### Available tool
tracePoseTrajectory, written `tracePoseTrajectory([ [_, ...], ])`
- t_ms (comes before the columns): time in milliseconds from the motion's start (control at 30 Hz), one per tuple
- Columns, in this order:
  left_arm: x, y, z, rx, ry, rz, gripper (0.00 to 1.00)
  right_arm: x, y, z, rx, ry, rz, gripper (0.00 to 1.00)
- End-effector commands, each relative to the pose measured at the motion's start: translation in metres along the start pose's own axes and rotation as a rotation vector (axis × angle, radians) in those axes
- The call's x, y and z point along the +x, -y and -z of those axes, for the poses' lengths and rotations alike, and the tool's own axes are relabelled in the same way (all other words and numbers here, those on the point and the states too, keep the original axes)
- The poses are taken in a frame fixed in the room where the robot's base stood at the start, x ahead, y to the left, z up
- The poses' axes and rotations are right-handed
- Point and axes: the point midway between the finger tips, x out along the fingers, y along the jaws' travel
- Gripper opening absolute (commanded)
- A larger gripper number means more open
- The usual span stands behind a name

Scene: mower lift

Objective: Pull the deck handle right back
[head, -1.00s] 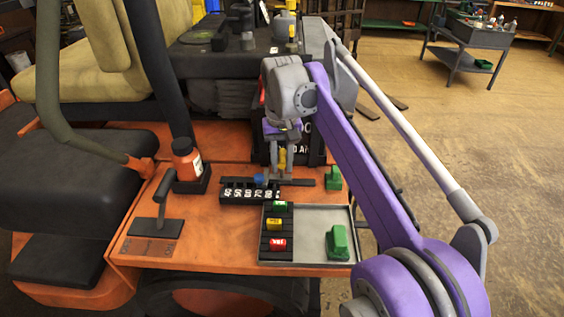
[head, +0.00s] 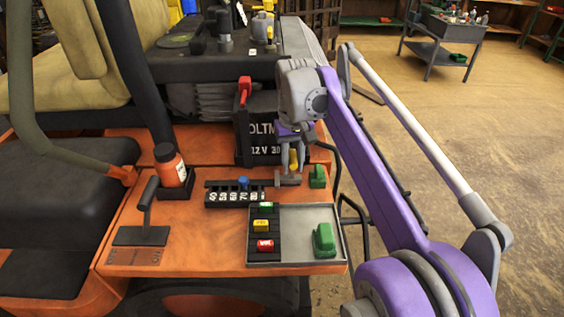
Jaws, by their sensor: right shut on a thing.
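My right gripper (head: 290,172) points down behind the numbered scale on the orange mower body. It is shut on a yellow handle (head: 293,160), which I take to be the deck handle. The fingers hide much of the handle, and its lower end cannot be made out. The handle stands near the right end of the scale, left of a small green part (head: 318,176). The black numbered scale (head: 234,199) has a blue knob (head: 243,182) at its back edge. My left gripper is not in view.
A grey tray (head: 293,216) holds a green block, with red, yellow and green pieces on a black strip beside it. A black battery (head: 257,132) is behind the gripper.

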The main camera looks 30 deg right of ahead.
Motion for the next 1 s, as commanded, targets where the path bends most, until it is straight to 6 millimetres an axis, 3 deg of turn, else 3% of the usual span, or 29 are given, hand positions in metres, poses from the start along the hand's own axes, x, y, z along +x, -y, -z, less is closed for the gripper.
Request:
tracePoseTrajectory([
  [167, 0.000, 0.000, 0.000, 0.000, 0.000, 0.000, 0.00, 0.000, -0.002, 0.000, 0.001, 0.000, -0.005, 0.00],
  [200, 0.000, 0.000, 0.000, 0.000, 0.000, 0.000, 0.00, 0.000, -0.002, 0.000, 0.001, 0.000, -0.005, 0.36],
  [233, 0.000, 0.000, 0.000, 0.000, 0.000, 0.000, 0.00, 0.000, -0.002, 0.000, 0.002, 0.000, -0.004, 0.40],
  [767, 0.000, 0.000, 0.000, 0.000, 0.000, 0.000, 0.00, -0.001, -0.001, 0.000, 0.002, 0.000, -0.002, 0.40],
  [867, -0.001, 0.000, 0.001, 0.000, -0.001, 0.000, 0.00, -0.006, 0.000, 0.000, 0.002, 0.000, -0.002, 0.40],
  [1000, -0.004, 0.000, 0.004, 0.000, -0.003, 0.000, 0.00, -0.029, -0.001, 0.000, 0.002, -0.001, -0.002, 0.40],
])
